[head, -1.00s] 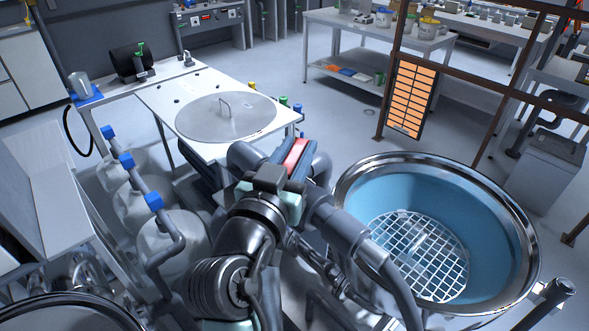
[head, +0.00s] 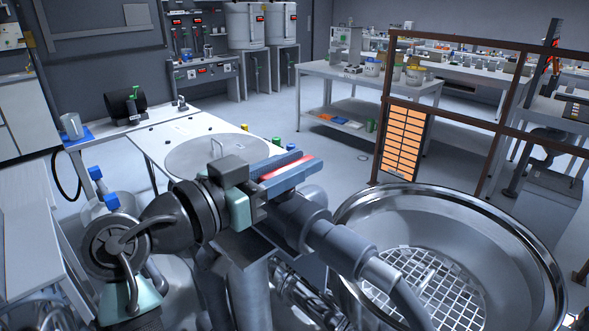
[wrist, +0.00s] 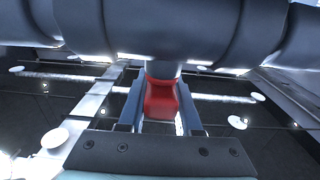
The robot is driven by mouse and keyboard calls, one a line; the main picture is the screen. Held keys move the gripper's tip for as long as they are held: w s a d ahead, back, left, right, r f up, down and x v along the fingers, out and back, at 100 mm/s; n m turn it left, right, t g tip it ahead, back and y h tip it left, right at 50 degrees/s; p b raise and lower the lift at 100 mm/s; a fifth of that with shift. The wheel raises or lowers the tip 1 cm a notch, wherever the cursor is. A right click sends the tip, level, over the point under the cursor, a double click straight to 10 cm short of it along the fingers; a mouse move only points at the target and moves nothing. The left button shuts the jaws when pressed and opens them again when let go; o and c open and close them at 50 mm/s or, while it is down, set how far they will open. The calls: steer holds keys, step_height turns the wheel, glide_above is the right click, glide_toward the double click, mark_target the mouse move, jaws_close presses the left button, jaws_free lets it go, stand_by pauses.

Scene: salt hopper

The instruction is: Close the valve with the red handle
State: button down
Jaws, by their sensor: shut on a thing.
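The red valve handle (head: 288,169) shows between the blue fingers of my gripper (head: 298,167) in the head view, just above a thick grey pipe (head: 340,246). It runs from my gripper's palm toward the right and slightly up. In the wrist view the red handle (wrist: 161,99) sits between the two blue fingers of my gripper (wrist: 160,104), with the dark pipe (wrist: 170,30) across the top and a short stem joining them. My gripper is shut on the handle. The valve's inside is hidden.
A large metal hopper bowl (head: 450,215) with a white grid (head: 425,288) at its bottom stands to the right of the pipe. A white table (head: 150,150) with a round metal lid (head: 205,157) is behind my gripper. A brown frame (head: 455,125) stands behind the bowl.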

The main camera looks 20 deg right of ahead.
stand_by(0.3)
steer(key=c, duration=0.6)
jaws_free()
steer(key=b+v, duration=0.1)
steer(key=v, duration=1.2)
steer(key=shift+b, duration=0.35)
